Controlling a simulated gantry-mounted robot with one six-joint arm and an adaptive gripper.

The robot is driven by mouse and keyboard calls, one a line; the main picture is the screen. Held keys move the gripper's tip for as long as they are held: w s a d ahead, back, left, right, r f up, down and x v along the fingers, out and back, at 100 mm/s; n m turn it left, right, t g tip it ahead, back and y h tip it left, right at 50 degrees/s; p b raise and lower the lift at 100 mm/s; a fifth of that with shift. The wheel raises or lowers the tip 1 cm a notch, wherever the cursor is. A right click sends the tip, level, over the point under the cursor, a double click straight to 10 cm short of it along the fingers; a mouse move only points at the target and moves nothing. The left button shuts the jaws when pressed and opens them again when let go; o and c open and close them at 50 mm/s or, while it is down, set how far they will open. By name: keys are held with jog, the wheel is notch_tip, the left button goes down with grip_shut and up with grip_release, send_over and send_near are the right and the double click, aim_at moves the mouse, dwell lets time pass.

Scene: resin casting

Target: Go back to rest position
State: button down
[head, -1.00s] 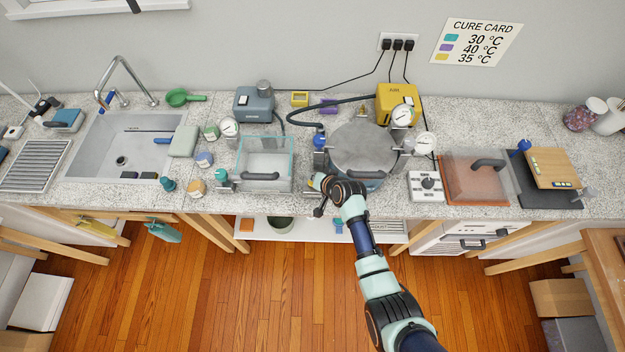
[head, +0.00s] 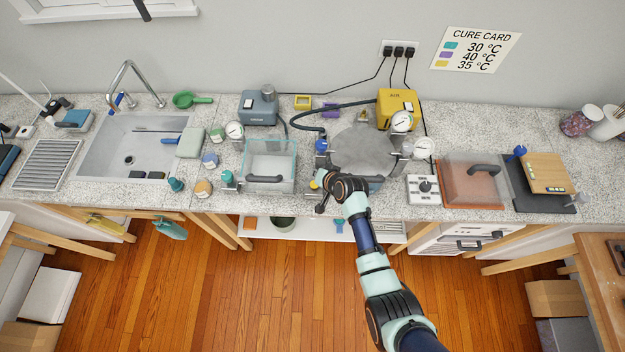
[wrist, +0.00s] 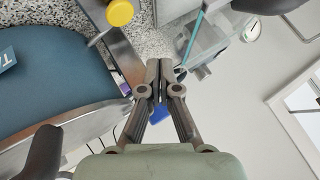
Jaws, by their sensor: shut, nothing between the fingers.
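My gripper (head: 319,196) is at the counter's front edge, just in front and to the left of the round metal pot (head: 362,150) with its grey lid. In the wrist view the two fingers of my gripper (wrist: 160,68) are together, with nothing between them. A blue curved wall, apparently the side of the pot (wrist: 50,75), fills the left of that view. A yellow knob (wrist: 119,12) shows above the fingers, a little apart from them. My arm reaches up from the bottom right of the head view.
A clear glass-walled box (head: 268,172) stands left of the pot. A white control box (head: 423,189) and an orange plate under a clear cover (head: 470,188) stand to the right. The lower shelf (head: 300,231) lies below the counter. The floor in front is open.

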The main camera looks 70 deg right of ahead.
dwell(0.3)
jog(key=w+a+r+n+t+y+p, duration=0.15)
jog(key=w+a+r+n, duration=0.35)
jog(key=a+r, duration=0.5)
jog(key=w+a+r+n+t+y+p, duration=0.1)
jog(key=w+a+r+n+p, duration=0.15)
jog(key=w+a+r, duration=0.65)
jog(key=s+a+r+n+t+y+p, duration=0.1)
jog(key=s+a+r+n, duration=0.3)
jog(key=a+r, duration=0.7)
jog(key=s+a+r+n+t+y+p, duration=0.15)
jog(key=s+a+r+n, duration=0.25)
jog(key=a+r, duration=0.75)
notch_tip(320, 180, down, 60)
jog(key=a+b, duration=0.2)
jog(key=b, duration=5.6)
